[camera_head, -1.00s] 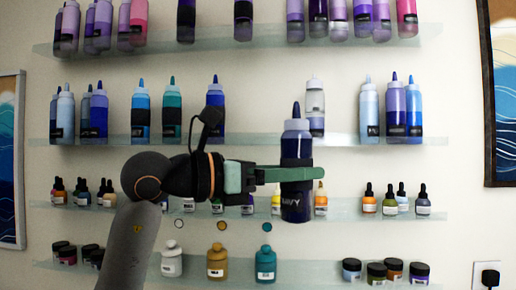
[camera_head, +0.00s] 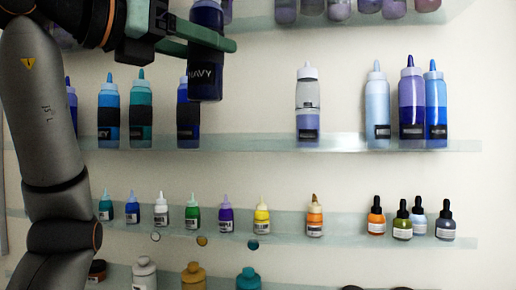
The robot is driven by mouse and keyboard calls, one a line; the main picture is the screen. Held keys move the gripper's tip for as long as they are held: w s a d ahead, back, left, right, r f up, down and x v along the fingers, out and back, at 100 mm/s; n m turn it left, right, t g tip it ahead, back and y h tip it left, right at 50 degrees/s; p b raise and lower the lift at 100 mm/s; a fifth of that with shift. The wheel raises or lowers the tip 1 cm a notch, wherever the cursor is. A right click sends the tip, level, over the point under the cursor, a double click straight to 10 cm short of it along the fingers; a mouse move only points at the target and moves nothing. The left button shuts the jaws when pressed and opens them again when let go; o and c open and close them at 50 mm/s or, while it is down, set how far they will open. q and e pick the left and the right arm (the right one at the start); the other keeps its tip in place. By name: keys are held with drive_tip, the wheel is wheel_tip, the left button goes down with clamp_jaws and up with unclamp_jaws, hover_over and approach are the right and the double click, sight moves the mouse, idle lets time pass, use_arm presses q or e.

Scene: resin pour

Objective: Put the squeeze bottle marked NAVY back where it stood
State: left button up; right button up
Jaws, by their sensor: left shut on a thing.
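The squeeze bottle marked NAVY (camera_head: 206,78) is dark blue and upright, its top cut off by the picture's upper edge. My left gripper (camera_head: 210,37) is shut on it and holds it in the air, in front of the wall shelves. The bottle's lower end shows a little above and right of a blue squeeze bottle (camera_head: 188,113) on the middle shelf (camera_head: 250,143). To the right there is a bare stretch of that shelf, up to a clear and lilac bottle (camera_head: 307,105). My right gripper is not in view.
Small dropper bottles line the lower shelf (camera_head: 345,240).

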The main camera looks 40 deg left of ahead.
use_arm(q)
drive_tip(key=shift+r, duration=0.15)
drive_tip(key=w+a+f+p, duration=0.1)
drive_tip(key=w+a, duration=0.2)
drive_tip(key=w, duration=0.2)
drive_tip(key=w+a+p, duration=0.1)
drive_tip(key=w+a, duration=0.2)
drive_tip(key=w, duration=0.3)
drive_tip(key=w+a+f+p, duration=0.1)
drive_tip(key=w+a, duration=0.2)
drive_tip(key=w, duration=0.3)
drive_tip(key=shift+w+a+f, duration=0.1)
drive_tip(key=shift+a+f, duration=0.15)
drive_tip(key=shift+f, duration=0.05)
wheel_tip(320, 180, down, 4)
drive_tip(key=shift+r+b, duration=0.15)
drive_tip(key=shift+b, duration=0.4)
drive_tip(key=shift+w+a+f, duration=0.1)
drive_tip(key=shift+a+f, duration=0.05)
drive_tip(key=shift+f, duration=0.25)
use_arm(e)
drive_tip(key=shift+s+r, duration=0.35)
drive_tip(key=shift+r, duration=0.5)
